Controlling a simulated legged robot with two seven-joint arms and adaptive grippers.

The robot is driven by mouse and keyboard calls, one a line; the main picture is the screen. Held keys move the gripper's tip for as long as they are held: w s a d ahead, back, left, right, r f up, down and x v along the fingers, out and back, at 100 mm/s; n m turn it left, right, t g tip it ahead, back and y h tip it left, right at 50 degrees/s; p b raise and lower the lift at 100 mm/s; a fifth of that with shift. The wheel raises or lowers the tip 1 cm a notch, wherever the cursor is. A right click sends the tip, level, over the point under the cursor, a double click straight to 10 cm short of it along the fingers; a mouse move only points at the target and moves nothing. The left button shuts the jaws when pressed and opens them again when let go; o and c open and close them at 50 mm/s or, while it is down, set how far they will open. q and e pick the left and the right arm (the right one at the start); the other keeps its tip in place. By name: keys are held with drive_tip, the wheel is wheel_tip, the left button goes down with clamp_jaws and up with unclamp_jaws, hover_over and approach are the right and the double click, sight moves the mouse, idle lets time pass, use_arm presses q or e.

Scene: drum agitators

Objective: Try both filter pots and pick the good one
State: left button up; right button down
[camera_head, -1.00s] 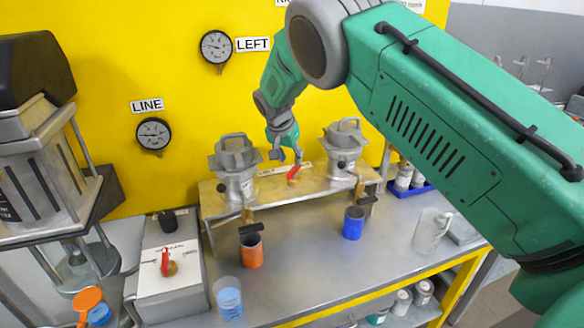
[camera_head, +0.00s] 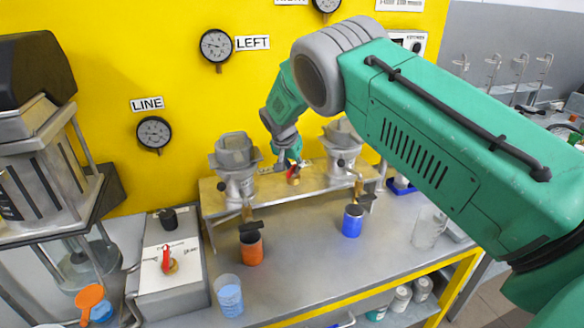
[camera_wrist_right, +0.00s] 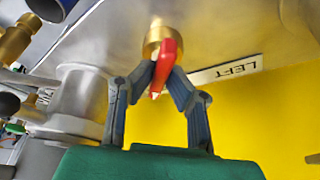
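Two metal filter pots stand on a raised metal shelf (camera_head: 320,188): the left pot (camera_head: 237,187) and the right pot (camera_head: 343,160). Between them is a valve with a red handle (camera_head: 295,172) on a brass body; in the wrist view the handle (camera_wrist_right: 165,62) lies between my fingertips. My right gripper (camera_head: 291,163) has its fingers drawn in on both sides of this handle, and looks shut on it. An orange cup (camera_head: 251,251) stands below the left pot's spout and a blue cup (camera_head: 352,222) below the right one's. My left gripper is out of view.
Dial gauges hang on the yellow wall, one by LEFT (camera_head: 216,46) and one by LINE (camera_head: 154,133). A grey box with a red handle (camera_head: 167,260), a beaker of blue liquid (camera_head: 229,298) and a clear jug (camera_head: 428,228) stand on the bench. My right arm crosses the upper right.

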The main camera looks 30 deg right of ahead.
drive_tip(key=shift+n, duration=0.3)
drive_tip(key=n, duration=0.2)
drive_tip(key=n+t+y, duration=0.1)
drive_tip(key=n, duration=0.2)
drive_tip(key=shift+d+t+y+p, duration=0.1)
drive_tip(key=shift+t+y+p, duration=0.2)
drive_tip(key=shift+p, duration=0.05)
drive_tip(key=n+y, duration=0.1)
drive_tip(key=n, duration=0.2)
drive_tip(key=shift+t, duration=0.3)
drive_tip(key=shift+d+n+y, duration=0.1)
drive_tip(key=shift+n+y, duration=0.3)
drive_tip(key=shift+n, duration=0.5)
drive_tip(key=n+y+b, duration=0.1)
drive_tip(key=n, duration=0.2)
drive_tip(key=shift+d+n, duration=0.1)
drive_tip(key=shift+n, duration=0.2)
drive_tip(key=shift+n+y+b, duration=0.8)
drive_tip(key=shift+n+b, duration=0.5)
drive_tip(key=shift+n, duration=0.6)
drive_tip(key=shift+r, duration=0.1)
drive_tip(key=c, duration=1.6)
unclamp_jaws()
drive_tip(key=shift+d, duration=0.1)
